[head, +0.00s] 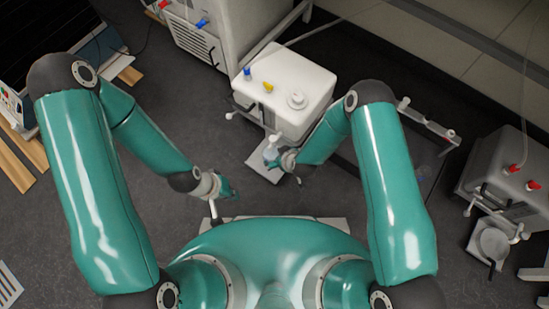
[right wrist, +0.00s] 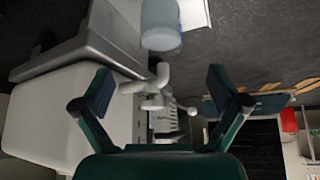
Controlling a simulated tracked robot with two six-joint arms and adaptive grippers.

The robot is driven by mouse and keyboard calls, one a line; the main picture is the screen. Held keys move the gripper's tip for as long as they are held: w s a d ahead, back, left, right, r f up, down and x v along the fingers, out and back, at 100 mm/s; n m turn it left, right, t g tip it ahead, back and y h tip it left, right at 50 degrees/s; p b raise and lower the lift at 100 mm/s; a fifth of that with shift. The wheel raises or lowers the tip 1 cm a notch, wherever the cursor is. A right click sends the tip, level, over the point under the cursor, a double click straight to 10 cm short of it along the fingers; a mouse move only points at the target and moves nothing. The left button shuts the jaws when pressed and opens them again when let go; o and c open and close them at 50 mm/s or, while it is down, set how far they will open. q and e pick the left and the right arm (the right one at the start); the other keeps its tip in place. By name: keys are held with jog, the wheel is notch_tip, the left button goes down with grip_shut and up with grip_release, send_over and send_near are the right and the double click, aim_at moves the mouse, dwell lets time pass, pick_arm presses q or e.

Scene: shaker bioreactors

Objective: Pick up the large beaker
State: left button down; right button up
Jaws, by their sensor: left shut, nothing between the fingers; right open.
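A pale, translucent beaker (right wrist: 160,24) stands at the top of the right wrist view, by a white plate (right wrist: 195,14). In the head view the plate (head: 257,165) lies in front of the white shaker unit, and the beaker (head: 271,152) is small and partly hidden by my right gripper. My right gripper (right wrist: 158,80) is open and empty; the beaker lies beyond its fingertips, not between them. In the head view this gripper (head: 279,160) is beside the beaker; I cannot tell whether they touch. My left gripper (head: 230,191) is shut and empty, left of the plate.
The white unit (head: 287,85) stands behind the plate. Its white tap (right wrist: 147,85) shows between my right fingers in the wrist view, farther off. Another round vessel (head: 493,242) sits by a grey unit at the far right.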

jog(key=b+x, duration=0.2)
jog(key=x, duration=0.4)
jog(key=shift+f, duration=0.1)
jog(key=b+x, duration=0.1)
jog(key=x, duration=0.1)
jog(key=b+x, duration=0.1)
jog(key=x, duration=0.1)
jog(key=shift+s+d+f+b, duration=0.1)
jog(key=shift+s+f+b, duration=0.15)
jog(key=shift+s+b, duration=0.1)
jog(key=shift+w+f, duration=0.25)
jog(key=shift+f, duration=0.15)
jog(key=shift+r, duration=0.15)
jog(key=c, duration=1.6)
